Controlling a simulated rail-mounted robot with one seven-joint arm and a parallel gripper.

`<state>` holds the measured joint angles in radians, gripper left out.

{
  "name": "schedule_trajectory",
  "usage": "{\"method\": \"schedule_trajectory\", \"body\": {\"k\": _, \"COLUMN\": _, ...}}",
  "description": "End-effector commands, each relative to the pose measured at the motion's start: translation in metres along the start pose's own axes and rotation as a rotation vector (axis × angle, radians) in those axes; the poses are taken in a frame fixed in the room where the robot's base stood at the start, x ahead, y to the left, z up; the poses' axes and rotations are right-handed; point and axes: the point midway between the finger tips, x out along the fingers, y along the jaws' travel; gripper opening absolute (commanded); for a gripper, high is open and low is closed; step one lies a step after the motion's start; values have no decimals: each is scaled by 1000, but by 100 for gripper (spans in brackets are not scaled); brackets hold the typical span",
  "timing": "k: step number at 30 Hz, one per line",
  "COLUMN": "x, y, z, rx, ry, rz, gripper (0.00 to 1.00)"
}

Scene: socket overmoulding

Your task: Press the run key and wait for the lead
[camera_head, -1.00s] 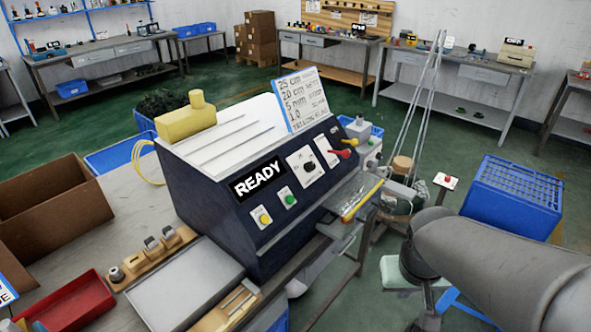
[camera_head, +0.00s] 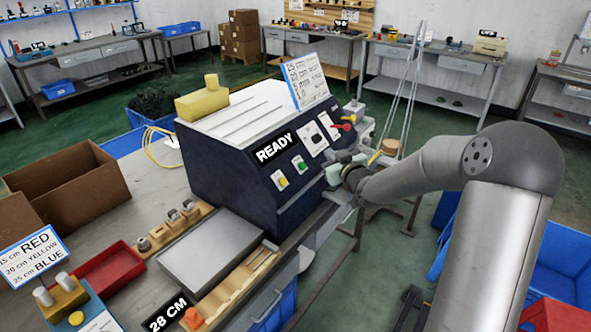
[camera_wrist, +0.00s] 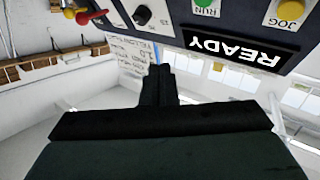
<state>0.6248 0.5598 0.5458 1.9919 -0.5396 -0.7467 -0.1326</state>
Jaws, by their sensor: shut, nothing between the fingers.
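The dark machine (camera_head: 225,165) stands on the bench, and its display (camera_head: 275,148) reads READY. The green run key (camera_head: 299,163) is on the sloped front panel, beside the yellow jog key (camera_head: 281,181). My gripper (camera_head: 335,172) is in front of the panel, to the right of the run key and apart from it. In the upside-down wrist view the shut black fingers (camera_wrist: 160,80) are empty. There the green run key (camera_wrist: 204,4), labelled RUN, is at the top edge, near the jog key (camera_wrist: 287,12) and the READY display (camera_wrist: 240,48). No lead is clearly visible.
A black dial (camera_head: 315,139) and a red lever (camera_head: 342,127) are on the panel near my gripper. A grey plate (camera_head: 210,247) and wooden racks (camera_head: 240,285) lie in front of the machine. A red tray (camera_head: 110,273) and cardboard box (camera_head: 70,190) are at left.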

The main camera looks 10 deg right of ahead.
Motion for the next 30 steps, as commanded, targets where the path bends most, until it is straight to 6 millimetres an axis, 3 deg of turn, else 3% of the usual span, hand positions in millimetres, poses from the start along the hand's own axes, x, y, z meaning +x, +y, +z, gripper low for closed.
{"method": "schedule_trajectory", "body": {"k": 11, "x": 4, "y": -4, "z": 4, "rx": 0, "ry": -2, "rz": -1, "gripper": 0}}
{"method": "schedule_trajectory", "body": {"k": 30, "x": 57, "y": -43, "z": 45, "rx": -1, "ry": -2, "rz": -1, "gripper": 0}}
